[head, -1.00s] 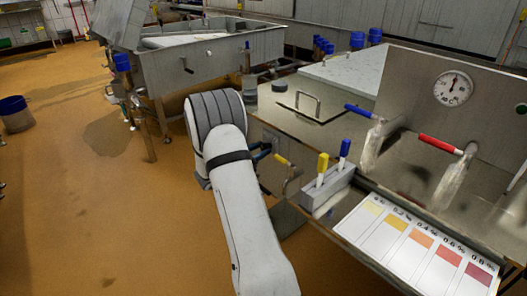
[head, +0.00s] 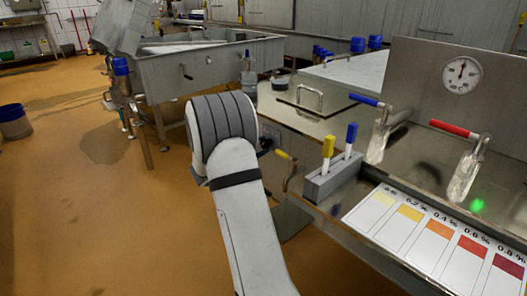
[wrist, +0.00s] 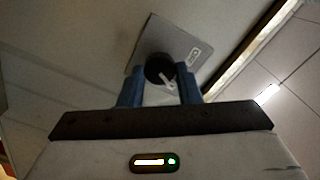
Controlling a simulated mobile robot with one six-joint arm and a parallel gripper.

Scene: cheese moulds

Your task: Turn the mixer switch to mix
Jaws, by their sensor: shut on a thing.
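The mixer switch (wrist: 158,70) is a round black knob with a pale pointer, on a grey square plate (wrist: 193,47) on a pale panel in the wrist view. The pointer slants toward the lower right. My gripper (wrist: 160,84) has its two blue fingers on either side of the knob, shut on it. In the head view, my white arm hides the switch and most of the gripper.
A yellow-handled valve (head: 288,164) sits just right of my arm. A grey block (head: 332,180) holds a yellow and a blue stick. A colour chart (head: 436,238) lies at the right, near a green glow (head: 477,205). Floor is open at the left.

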